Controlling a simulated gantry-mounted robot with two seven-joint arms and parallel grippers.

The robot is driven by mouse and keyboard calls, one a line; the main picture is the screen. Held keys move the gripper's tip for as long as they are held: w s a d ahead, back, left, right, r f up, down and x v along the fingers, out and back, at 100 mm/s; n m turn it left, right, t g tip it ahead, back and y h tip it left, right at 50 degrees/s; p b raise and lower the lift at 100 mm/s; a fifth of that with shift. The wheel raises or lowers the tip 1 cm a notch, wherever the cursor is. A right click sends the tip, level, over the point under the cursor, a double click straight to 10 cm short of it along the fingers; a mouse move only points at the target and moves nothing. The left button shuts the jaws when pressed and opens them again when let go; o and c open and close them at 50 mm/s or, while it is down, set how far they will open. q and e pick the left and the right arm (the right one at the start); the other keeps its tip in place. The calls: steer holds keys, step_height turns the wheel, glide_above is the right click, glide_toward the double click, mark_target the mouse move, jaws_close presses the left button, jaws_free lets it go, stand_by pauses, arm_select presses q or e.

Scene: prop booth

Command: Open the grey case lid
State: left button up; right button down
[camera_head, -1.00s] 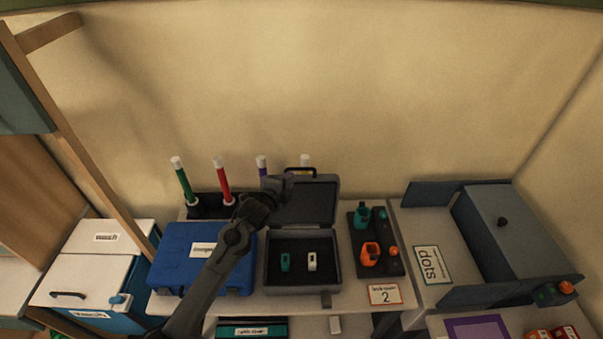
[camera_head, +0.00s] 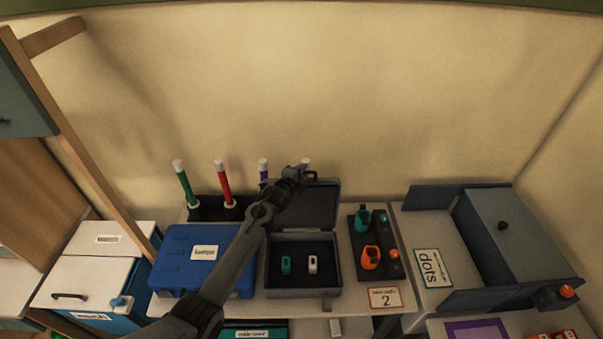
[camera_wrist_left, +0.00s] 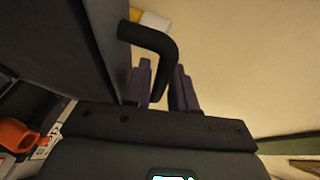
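The grey case (camera_head: 331,291) stands open on the table, with a dark insert inside. Its lid (camera_head: 312,208) is raised at the back, inner face toward the front. The black lid handle (camera_head: 313,177) shows at the lid's top edge. My left gripper (camera_head: 303,170) is at this handle. In the left wrist view the bent handle (camera_wrist_left: 150,42) runs down between the two purple fingers (camera_wrist_left: 163,85), with little gap; the fingers look shut on it. The lid (camera_wrist_left: 80,45) fills the left side of that view. My right gripper is not in view.
Inside the case are a teal piece (camera_head: 286,265) and a white piece (camera_head: 312,264). A blue case (camera_head: 180,255) stands to the left, a dark tray (camera_head: 387,262) with orange and teal items to the right. Coloured tubes (camera_head: 224,185) stand behind, near the wall.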

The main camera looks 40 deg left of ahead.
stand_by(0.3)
arm_select(q)
jaws_close()
steer(key=s+d+t, duration=0.1)
steer(key=s+d, duration=0.1)
steer(key=s+d+t+y, duration=0.1)
steer(key=s, duration=0.1)
steer(key=shift+s+d+r+m+p, duration=0.15)
steer(key=shift+s+d+m+p, duration=0.15)
steer(key=shift+d+m+p, duration=0.1)
